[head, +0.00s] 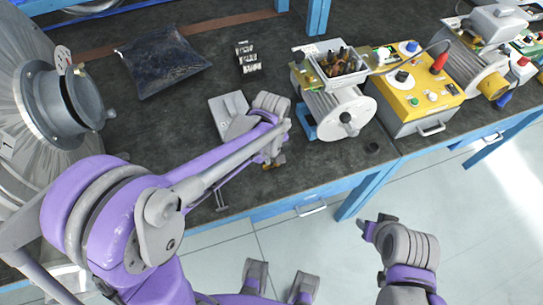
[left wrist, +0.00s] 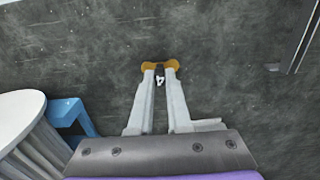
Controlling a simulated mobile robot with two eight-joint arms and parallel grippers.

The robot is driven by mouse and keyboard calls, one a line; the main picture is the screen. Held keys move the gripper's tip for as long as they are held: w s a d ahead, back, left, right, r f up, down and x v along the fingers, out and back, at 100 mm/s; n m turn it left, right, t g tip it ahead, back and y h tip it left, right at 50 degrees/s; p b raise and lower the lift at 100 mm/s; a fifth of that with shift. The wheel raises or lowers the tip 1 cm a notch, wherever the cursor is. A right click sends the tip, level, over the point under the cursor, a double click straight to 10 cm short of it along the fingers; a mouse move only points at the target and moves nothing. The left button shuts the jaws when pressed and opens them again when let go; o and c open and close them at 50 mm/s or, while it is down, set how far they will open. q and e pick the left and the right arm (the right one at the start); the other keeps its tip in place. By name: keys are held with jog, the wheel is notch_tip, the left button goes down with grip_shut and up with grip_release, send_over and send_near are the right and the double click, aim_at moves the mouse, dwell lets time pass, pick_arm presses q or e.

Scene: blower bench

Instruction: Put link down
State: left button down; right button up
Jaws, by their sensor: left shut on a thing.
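The link (left wrist: 159,69) shows in the left wrist view as a short piece with gold-brown ends and a black middle with a white mark. My left gripper (left wrist: 160,72) is shut on its middle, with an end sticking out on either side. In the head view the link (head: 274,166) is small and partly hidden by my left gripper (head: 272,158), near the front edge of the dark workbench (head: 205,165). I cannot tell whether the link touches the bench top. My right gripper (head: 368,229) is off the bench at the lower right; its fingers are unclear.
A grey motor (head: 345,112) carrying a tray of parts (head: 340,67) stands right of my left gripper. A yellow control box (head: 412,98) is beyond it. A black bag (head: 160,60) and a small card of parts (head: 246,57) lie further back. The bench near the link is mostly clear.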

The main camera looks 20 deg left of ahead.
aim_at(272, 160)
pick_arm(q)
jog(key=shift+f+b, duration=0.3)
jog(key=shift+f, duration=0.15)
jog(key=c, duration=0.9)
grip_release()
jog(key=shift+r, duration=0.1)
jog(key=shift+o, duration=0.2)
jog(key=shift+r+p, duration=0.45)
jog(key=shift+r, duration=0.05)
notch_tip(272, 160, up, 12)
jog(key=s+a+f+m+t, duration=0.2)
jog(key=s+a+m, duration=0.1)
jog(key=s, duration=0.4)
jog(key=s+a+f+m+t, duration=0.3)
jog(key=s, duration=0.5)
jog(key=shift+a+m+p, duration=0.3)
jog(key=shift+m+p, duration=0.1)
